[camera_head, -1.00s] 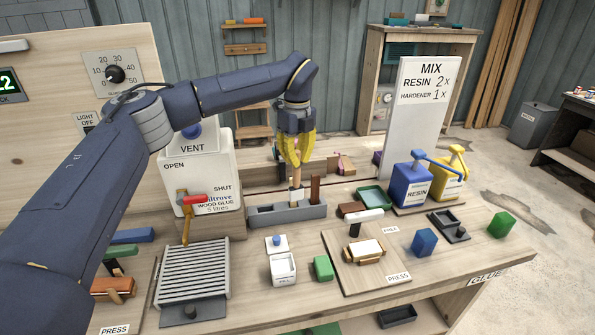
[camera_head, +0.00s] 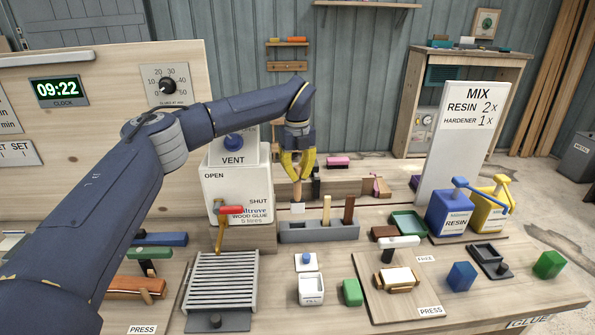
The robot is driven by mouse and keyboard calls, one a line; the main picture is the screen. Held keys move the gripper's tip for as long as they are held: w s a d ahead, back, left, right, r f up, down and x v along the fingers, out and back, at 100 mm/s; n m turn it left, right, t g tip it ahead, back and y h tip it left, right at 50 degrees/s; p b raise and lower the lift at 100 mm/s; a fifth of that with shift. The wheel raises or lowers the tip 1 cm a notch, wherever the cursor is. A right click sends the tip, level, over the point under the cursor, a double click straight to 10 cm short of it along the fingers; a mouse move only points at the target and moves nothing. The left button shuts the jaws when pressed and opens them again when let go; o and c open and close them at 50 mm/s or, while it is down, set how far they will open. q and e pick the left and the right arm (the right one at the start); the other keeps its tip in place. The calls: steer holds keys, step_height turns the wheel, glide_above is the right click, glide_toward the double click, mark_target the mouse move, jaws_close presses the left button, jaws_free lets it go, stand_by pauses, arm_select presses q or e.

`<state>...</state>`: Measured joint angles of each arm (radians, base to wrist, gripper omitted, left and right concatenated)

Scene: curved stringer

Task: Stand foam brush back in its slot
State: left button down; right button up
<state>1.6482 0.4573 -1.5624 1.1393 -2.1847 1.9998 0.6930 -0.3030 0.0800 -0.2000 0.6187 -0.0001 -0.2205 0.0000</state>
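My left gripper (camera_head: 297,172), with yellow fingers, is closed around the wooden handle of a foam brush (camera_head: 297,208). The brush hangs upright with its pale foam head down. In the picture the head is just above the left part of the grey slotted rack (camera_head: 290,236); I cannot tell its exact depth over the rack. A light wooden handle (camera_head: 326,210) and a dark brown handle (camera_head: 348,210) stand upright in the rack, right of the held brush. The slot openings are hard to see. My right gripper is not in view.
The white glue container (camera_head: 225,186) with a red-handled tap (camera_head: 229,210) stands left of the rack. A slatted grey tray (camera_head: 222,282), white pot (camera_head: 311,290) and green block (camera_head: 352,292) lie in front. A green tray (camera_head: 408,223) is to the right.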

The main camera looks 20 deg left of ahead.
mark_target(297, 199)
arm_select(q)
steer(key=shift+f, duration=5.25)
steer(key=c, duration=0.9)
jaws_free()
steer(key=shift+s+f, duration=0.15)
steer(key=shift+f, duration=0.05)
steer(key=shift+o, duration=0.2)
steer(key=shift+a+r, duration=0.15)
steer(key=shift+r, duration=4.55)
